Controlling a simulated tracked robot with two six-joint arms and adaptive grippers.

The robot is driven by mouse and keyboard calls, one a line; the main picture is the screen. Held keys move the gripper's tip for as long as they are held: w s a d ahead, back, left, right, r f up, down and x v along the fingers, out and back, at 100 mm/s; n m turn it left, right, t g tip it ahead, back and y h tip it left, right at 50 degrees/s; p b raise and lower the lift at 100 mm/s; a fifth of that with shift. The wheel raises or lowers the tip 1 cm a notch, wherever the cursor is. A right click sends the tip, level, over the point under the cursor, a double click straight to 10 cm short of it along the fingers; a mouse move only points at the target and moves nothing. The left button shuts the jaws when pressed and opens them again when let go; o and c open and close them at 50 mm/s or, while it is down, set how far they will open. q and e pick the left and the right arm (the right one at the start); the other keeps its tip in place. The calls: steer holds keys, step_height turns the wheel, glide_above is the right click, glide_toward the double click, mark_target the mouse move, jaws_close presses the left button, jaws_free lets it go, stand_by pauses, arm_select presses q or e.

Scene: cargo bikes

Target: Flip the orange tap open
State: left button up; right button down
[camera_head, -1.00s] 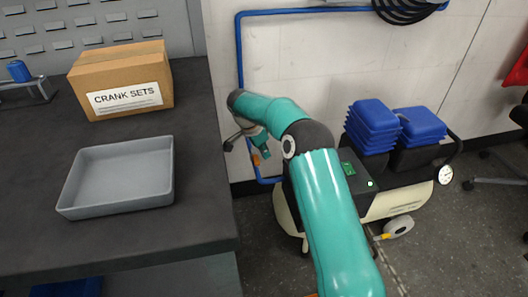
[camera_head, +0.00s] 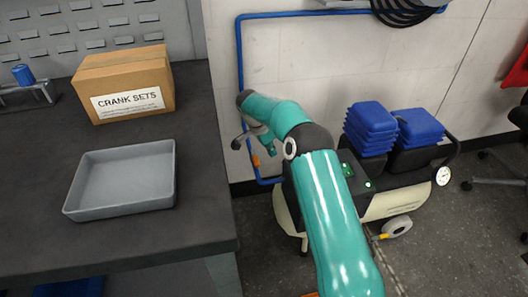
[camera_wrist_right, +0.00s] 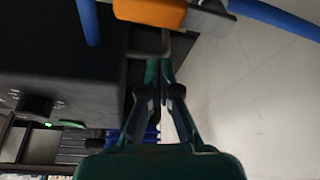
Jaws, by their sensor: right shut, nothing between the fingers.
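The orange tap (camera_head: 256,161) is small on the blue pipe low on the wall, just right of the workbench. In the right wrist view its orange lever (camera_wrist_right: 150,12) is at the top edge, partly cut off, with a grey metal body (camera_wrist_right: 208,18) beside it. My right gripper (camera_head: 271,148) points down near the tap, slightly right of it in the head view. In the wrist view its teal fingers (camera_wrist_right: 159,72) are shut and empty, with their tips just below the lever in the picture. A gap shows between tips and lever. My left gripper is out of view.
The workbench (camera_head: 205,190) at left holds a grey tray (camera_head: 122,205) and a CRANK SETS box (camera_head: 124,84). Bare wall (camera_head: 300,60) lies above the arm.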

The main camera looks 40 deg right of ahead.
steer(key=d+p+v, duration=0.1)
steer(key=p+v, duration=0.2)
steer(key=v, duration=0.6)
steer(key=shift+w+r, duration=0.25)
steer(key=shift+r, duration=0.2)
